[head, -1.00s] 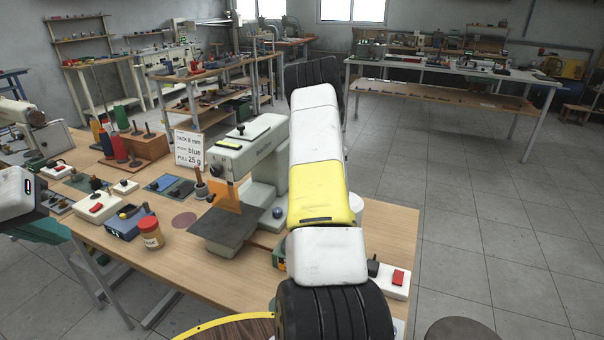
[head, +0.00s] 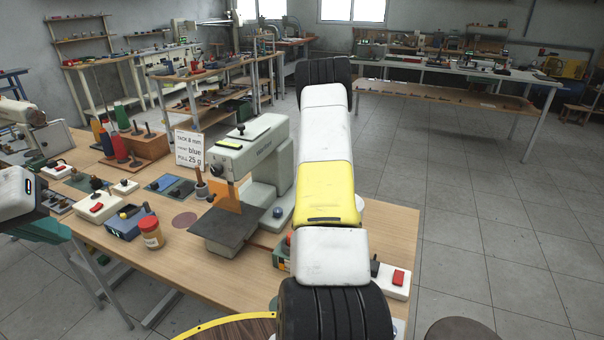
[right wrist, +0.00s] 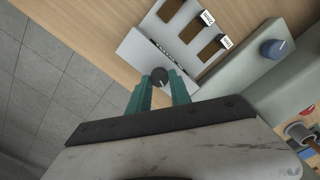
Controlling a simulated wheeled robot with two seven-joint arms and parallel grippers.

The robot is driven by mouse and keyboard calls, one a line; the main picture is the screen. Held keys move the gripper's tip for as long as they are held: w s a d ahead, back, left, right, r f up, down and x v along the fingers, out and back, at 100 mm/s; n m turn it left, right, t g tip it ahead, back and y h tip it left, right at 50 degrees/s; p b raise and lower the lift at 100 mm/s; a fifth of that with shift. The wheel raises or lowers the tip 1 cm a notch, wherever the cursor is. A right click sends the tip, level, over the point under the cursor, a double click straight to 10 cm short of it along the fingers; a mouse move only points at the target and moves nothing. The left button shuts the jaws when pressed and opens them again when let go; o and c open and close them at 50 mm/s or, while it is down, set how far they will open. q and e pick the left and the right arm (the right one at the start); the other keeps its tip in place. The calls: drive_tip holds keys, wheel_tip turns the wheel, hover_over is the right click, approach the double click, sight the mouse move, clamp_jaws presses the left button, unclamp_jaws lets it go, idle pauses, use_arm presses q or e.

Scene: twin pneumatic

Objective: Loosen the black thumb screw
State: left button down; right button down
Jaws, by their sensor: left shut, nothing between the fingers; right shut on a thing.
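In the right wrist view a round black knob with a pale mark, which looks like the black thumb screw (right wrist: 159,77), sits at the edge of a whitish panel. My right gripper (right wrist: 161,84) has its teal fingers on either side of the knob and is shut on it. In the head view my right arm hides this gripper and the knob. My left gripper (head: 52,232) is at the left edge of the head view, short of the table, shut and empty.
A pale sewing machine (head: 228,160) stands on the wooden table (head: 180,262); its blue dial (right wrist: 277,48) is near my right gripper. A box with a red switch (head: 396,284) is right of my right arm. A jar (head: 151,232) stands near the front edge.

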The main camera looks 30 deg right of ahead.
drive_tip(key=c, duration=1.2)
unclamp_jaws()
drive_tip(key=shift+r, duration=3.9)
